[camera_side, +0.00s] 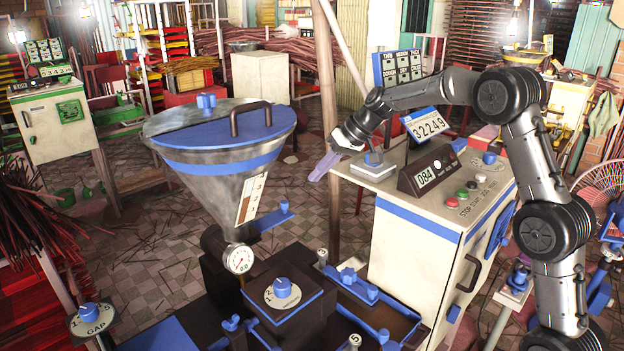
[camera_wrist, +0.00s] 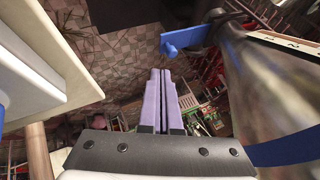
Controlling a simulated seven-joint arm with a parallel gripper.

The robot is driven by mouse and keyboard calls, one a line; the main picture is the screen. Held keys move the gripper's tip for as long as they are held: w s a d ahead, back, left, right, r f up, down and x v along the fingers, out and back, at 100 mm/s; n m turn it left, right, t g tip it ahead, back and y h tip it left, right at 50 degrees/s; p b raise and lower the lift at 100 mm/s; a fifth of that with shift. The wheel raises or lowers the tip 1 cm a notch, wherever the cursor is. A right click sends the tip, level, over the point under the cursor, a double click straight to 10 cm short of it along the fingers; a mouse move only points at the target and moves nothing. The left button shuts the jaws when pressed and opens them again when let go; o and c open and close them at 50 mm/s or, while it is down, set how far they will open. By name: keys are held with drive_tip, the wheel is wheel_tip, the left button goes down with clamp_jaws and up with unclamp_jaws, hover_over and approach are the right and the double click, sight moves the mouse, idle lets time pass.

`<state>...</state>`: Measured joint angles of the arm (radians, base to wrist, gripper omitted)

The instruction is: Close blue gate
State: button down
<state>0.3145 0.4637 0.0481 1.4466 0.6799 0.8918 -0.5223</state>
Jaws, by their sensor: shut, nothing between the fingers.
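A metal cone hopper (camera_side: 222,170) with a blue lid stands left of centre in the side view. A blue gate handle (camera_side: 270,219) sticks out to the right from its lower neck, with a small upright knob at its outer end. In the wrist view the blue handle (camera_wrist: 195,36) lies ahead of the fingers and slightly right, beside the blurred hopper wall (camera_wrist: 265,90). My gripper (camera_side: 322,168) has purple fingers, shut and empty. It is up and to the right of the handle in the side view, apart from it. The fingertips (camera_wrist: 166,76) also show in the wrist view.
A white cabinet (camera_side: 415,240) with a counter, buttons and a blue stripe stands right of the hopper, close to my gripper. A pressure gauge (camera_side: 238,259) sits under the hopper. A wooden post (camera_side: 327,100) rises behind my fingers. Tiled floor lies open behind.

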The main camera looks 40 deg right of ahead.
sight(281, 220)
drive_tip(key=x, duration=0.8)
drive_tip(key=shift+f, duration=0.2)
drive_tip(key=shift+a, duration=0.1)
drive_tip(key=shift+a, duration=3.05)
drive_tip(key=shift+r, duration=0.1)
